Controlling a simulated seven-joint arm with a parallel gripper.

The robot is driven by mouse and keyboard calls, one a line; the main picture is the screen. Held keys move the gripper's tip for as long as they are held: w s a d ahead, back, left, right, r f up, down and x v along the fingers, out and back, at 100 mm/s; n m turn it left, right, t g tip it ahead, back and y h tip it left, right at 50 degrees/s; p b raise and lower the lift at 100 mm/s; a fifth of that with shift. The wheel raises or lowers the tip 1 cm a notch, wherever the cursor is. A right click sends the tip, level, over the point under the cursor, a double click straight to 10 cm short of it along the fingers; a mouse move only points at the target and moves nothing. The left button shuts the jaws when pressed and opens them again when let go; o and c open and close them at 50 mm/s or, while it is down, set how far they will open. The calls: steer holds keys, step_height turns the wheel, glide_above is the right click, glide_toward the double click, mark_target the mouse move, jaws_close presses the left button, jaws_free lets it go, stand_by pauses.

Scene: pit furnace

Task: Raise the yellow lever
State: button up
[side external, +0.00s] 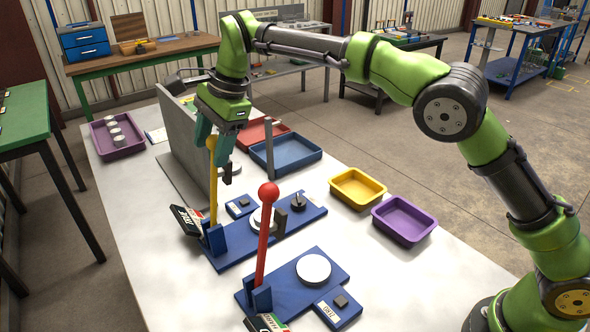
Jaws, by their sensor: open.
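The yellow lever (213,190) stands roughly upright at the left end of a blue base plate (272,240), rising from a blue bracket. My gripper (217,157) is open, pointing down at the top of this lever. The lever's top end shows beside the teal finger, and the other finger hangs to its right. I cannot tell whether either finger touches the lever.
A red lever (265,235) with a ball knob stands upright on a nearer blue plate (312,285). A grey upright panel (183,145) is just behind my gripper. Yellow (357,188) and purple (403,220) trays sit to the right. The table's front right is clear.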

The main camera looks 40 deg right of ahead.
steer(key=v, duration=1.2)
